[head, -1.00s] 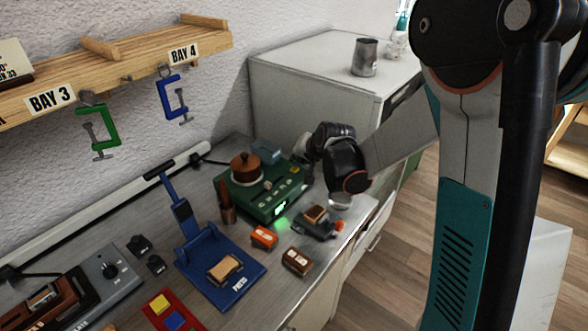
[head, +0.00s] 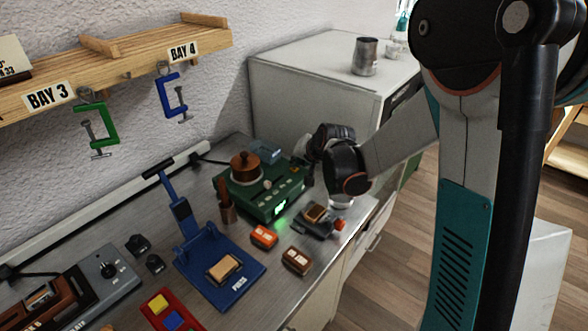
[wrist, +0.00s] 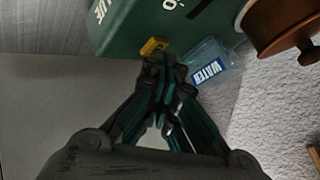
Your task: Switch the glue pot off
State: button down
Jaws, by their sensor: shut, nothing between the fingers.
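The glue pot is a green box (head: 262,203) with a brown lidded pot (head: 245,168) on top, on the metal bench. A lit green display shows on its front. In the wrist view the green box (wrist: 125,22) fills the top, and a small yellow piece (wrist: 153,46), probably its switch, sits at its edge. My gripper (wrist: 160,65) is shut and empty, its fingertips right at the yellow piece; I cannot tell if they touch. In the head view my gripper (head: 306,174) is at the box's right end, partly hidden by my wrist.
A blue-labelled water container (wrist: 212,66) stands close beside my fingertips, by the pot (wrist: 285,22). A blue press (head: 222,268), orange block (head: 264,237) and brown block (head: 297,260) lie in front. A pale cabinet (head: 310,95) stands behind my gripper.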

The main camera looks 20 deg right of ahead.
jog(key=shift+f, duration=0.1)
dwell(0.5)
jog(key=shift+r+p, duration=0.3)
jog(key=shift+r, duration=0.3)
jog(key=shift+r, duration=0.1)
jog(key=shift+r+p, duration=2)
jog(key=shift+r, duration=0.9)
